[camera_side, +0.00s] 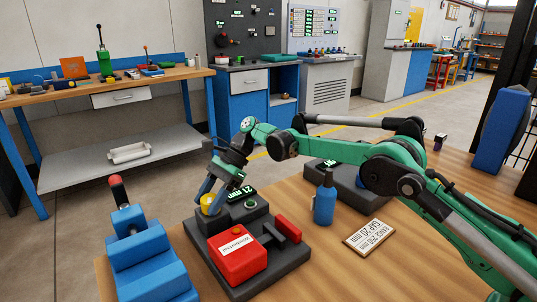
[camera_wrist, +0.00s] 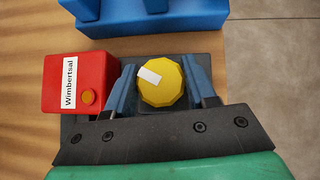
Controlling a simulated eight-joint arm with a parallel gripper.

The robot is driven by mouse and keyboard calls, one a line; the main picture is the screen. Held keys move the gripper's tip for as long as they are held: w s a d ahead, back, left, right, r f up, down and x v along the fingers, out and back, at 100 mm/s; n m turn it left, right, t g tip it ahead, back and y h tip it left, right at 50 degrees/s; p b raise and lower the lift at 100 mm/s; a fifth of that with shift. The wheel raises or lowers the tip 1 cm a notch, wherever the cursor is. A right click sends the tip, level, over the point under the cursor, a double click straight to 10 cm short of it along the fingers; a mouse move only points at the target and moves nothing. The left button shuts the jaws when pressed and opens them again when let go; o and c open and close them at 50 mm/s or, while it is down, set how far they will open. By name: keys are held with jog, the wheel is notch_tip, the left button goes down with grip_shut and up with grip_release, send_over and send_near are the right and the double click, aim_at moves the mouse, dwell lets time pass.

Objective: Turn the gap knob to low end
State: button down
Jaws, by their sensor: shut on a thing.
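The yellow knob (camera_wrist: 163,92) sits on a dark grey device (camera_side: 300,255); it also shows partly in the side view (camera_side: 208,207). A white pointer mark lies on its top, toward the upper left in the wrist view. My gripper (camera_wrist: 160,80) has its blue fingers on both sides of the knob, shut on it. A green display reading 21 mm (camera_side: 241,192) stands behind the knob. A red box labelled Wimbertsal (camera_side: 238,254) is on the same device and also shows in the wrist view (camera_wrist: 75,70).
A card (camera_side: 367,235) with range and gap text, seemingly GAP 20 mm, lies on the wooden table. A blue bottle (camera_side: 325,203) stands beside the device. A blue block with a red-tipped lever (camera_side: 145,255) is at the left. Another dark device (camera_side: 345,180) stands behind.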

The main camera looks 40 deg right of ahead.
jog(key=shift+s+n+g, duration=0.1)
jog(key=shift+n+g, duration=0.6)
jog(key=shift+n, duration=0.1)
jog(key=shift+c, duration=1.4)
grip_release()
